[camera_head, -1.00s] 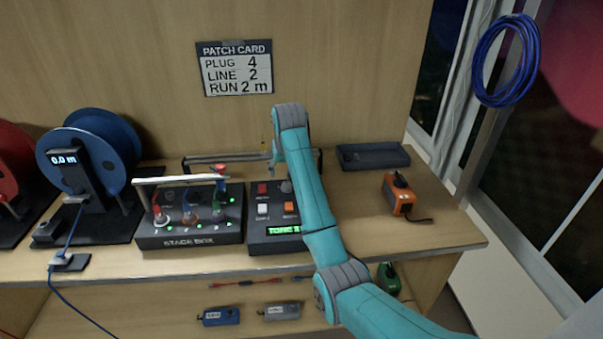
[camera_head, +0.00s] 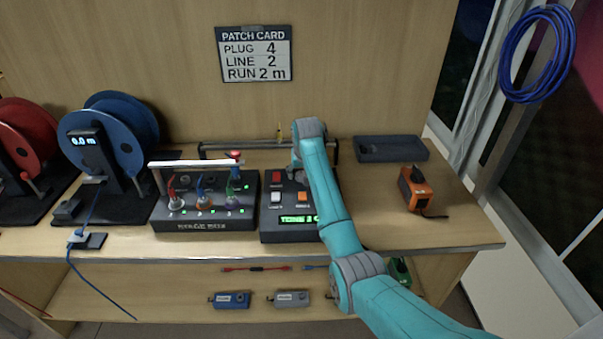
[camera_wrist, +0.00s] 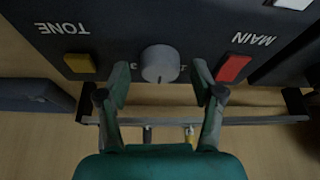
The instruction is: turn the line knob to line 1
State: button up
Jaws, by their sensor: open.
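In the head view my gripper (camera_head: 295,166) is above the back of the control box, and my arm hides part of that box. The box's green display (camera_head: 297,219) begins with "TONE"; the rest is partly hidden.
A red switch (camera_wrist: 233,68) and a yellow switch (camera_wrist: 79,63) flank the knob closely. A stack box (camera_head: 205,226) with coloured plugs and a white bar stands left. An orange device (camera_head: 414,190) and dark tray (camera_head: 390,149) are right. A patch card (camera_head: 254,54) reads line 2.

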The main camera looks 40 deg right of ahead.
jog(key=c, duration=1.1)
jog(key=shift+c, duration=0.2)
jog(key=shift+n, duration=0.3)
jog(key=n+y, duration=0.1)
jog(key=n, duration=0.1)
jog(key=n+y, duration=0.1)
jog(key=n, duration=0.2)
jog(key=shift+d+n+t, duration=0.15)
jog(key=shift+n+t, duration=0.15)
jog(key=n+y, duration=0.1)
jog(key=n, duration=0.1)
jog(key=n+g+y, duration=0.1)
jog(key=n, duration=0.2)
jog(key=shift+d+f+n, duration=0.1)
jog(key=shift+n, duration=0.2)
jog(key=shift+y, duration=0.3)
jog(key=o, duration=1.1)
jog(key=shift+o, duration=0.2)
